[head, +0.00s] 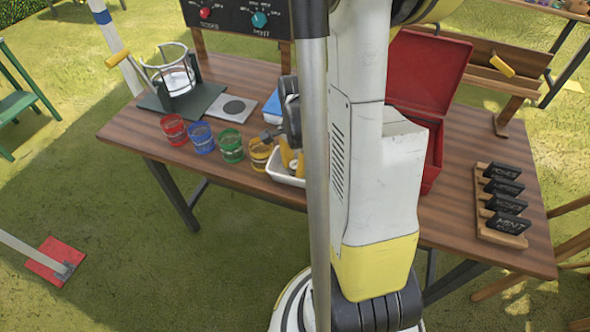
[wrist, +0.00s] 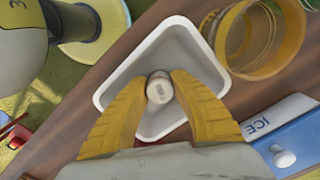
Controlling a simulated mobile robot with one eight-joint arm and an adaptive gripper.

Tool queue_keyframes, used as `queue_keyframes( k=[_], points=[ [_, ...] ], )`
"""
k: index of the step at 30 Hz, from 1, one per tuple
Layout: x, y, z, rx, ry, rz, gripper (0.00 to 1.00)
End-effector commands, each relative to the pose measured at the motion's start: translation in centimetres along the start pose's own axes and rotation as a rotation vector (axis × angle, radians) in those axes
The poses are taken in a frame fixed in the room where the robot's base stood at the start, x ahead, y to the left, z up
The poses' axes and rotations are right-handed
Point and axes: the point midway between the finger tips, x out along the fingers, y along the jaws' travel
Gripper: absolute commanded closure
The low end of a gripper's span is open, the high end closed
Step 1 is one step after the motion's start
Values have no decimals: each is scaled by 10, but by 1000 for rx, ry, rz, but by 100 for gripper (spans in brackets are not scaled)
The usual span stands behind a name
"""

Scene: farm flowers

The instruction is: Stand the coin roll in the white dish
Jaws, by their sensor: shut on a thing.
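The white dish (wrist: 176,40) is a rectangular tray with raised walls. In the wrist view it lies below my gripper (wrist: 160,88). The yellow fingers are shut on the coin roll (wrist: 159,90), which shows as a pale round end between the fingertips. The roll is over the dish's inside, seen end-on. I cannot tell whether its lower end touches the dish floor. In the head view the white dish (head: 284,178) sits at the table's front edge, partly hidden by my arm, with the yellow fingers (head: 291,160) above it. The coin roll is not clear there.
A yellow cup (head: 260,154) stands close beside the dish, with green (head: 231,146), blue (head: 201,137) and red (head: 173,130) cups to its left. A blue box marked ICE (wrist: 290,135) is near. A red box (head: 432,160) and a rack of black signs (head: 500,232) are at right.

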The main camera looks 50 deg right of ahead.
Motion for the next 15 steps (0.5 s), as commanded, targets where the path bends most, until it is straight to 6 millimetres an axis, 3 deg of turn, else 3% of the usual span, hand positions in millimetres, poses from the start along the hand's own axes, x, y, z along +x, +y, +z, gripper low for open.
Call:
queue_keyframes(
  k=[6,7,9,15],
  points=[
    [2,0,0,0,0,0,100],
    [3,0,0,0,0,0,71],
    [2,0,0,0,0,0,54],
    [1,0,0,0,0,0,54]
  ],
)
